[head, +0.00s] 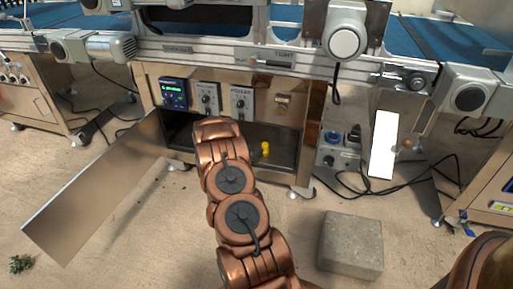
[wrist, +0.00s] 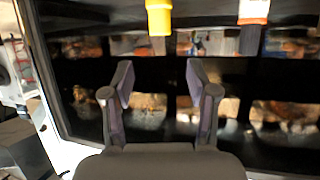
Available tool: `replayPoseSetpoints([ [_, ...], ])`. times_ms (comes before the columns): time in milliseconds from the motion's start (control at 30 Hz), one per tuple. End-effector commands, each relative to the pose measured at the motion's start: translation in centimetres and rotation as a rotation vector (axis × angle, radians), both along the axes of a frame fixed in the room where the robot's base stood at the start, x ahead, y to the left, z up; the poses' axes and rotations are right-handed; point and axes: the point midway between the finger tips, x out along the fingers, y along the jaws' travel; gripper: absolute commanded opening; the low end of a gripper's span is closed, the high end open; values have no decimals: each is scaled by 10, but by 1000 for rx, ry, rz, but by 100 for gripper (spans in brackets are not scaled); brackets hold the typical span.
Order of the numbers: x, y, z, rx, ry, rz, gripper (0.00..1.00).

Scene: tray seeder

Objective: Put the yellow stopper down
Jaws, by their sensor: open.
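The yellow stopper (head: 265,148) stands, seemingly upright, on the dark floor of the open cabinet compartment. In the wrist view the yellow stopper (wrist: 159,18) shows at the top edge, partly cut off. My gripper (wrist: 160,76) is open and empty, its two fingers pointing toward the stopper with a clear gap between them and it. In the head view my arm reaches to the compartment's opening, and my gripper is hidden behind it.
A white, orange and black item (wrist: 253,20) is right of the stopper in the wrist view. The cabinet door (head: 95,190) hangs open at left. A control panel (head: 208,98) sits above the compartment. A concrete block (head: 351,245) and cables lie on the floor at right.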

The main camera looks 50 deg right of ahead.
Motion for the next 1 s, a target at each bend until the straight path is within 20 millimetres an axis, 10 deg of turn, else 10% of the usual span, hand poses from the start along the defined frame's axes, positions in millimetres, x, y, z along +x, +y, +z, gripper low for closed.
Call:
replayPoseSetpoints([
  [267, 4, 7, 4, 7, -6, 11, 58],
  [467, 53, 46, 26, 97, -49, 143, 58],
  [700, 123, 143, 69, 284, -87, 406, 58],
  [1000, 151, 285, 121, 512, -38, 716, 58],
])
